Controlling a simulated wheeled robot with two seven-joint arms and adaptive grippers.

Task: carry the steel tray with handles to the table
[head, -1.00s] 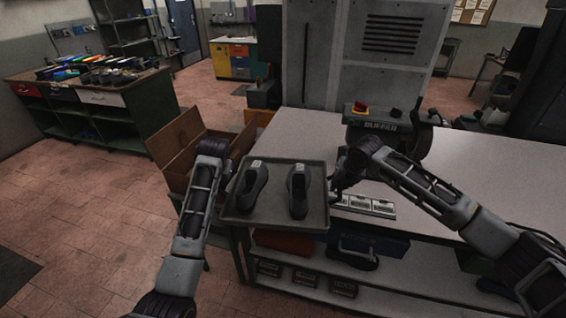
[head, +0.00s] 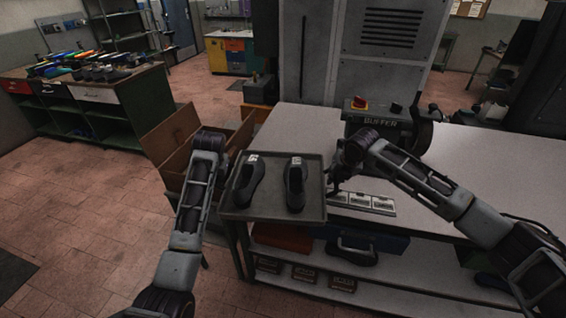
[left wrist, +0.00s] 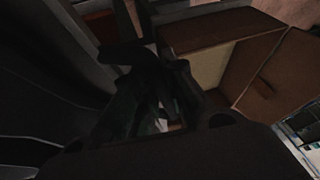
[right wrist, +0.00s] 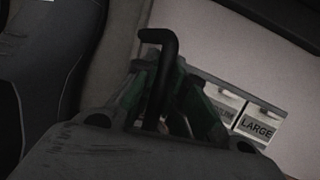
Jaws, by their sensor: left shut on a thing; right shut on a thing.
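The grey steel tray (head: 272,205) is held level between my two grippers, over the front left part of the white-topped table. Two dark shoes, a left one (head: 250,182) and a right one (head: 294,185), stand on it side by side. My left gripper (head: 223,188) is at the tray's left edge and largely hidden by my arm; the left wrist view is dark. My right gripper (head: 335,187) is shut on the tray's right handle, a dark bent bar (right wrist: 160,68) between the fingers in the right wrist view. I cannot tell whether the tray touches the tabletop.
The table (head: 470,180) carries a label strip (head: 362,203) right of the tray and a buffer machine (head: 385,125) behind. Open cardboard boxes (head: 178,140) stand left of the tray. A blue case (head: 375,241) and small boxes are on the shelf below. Floor at left is clear.

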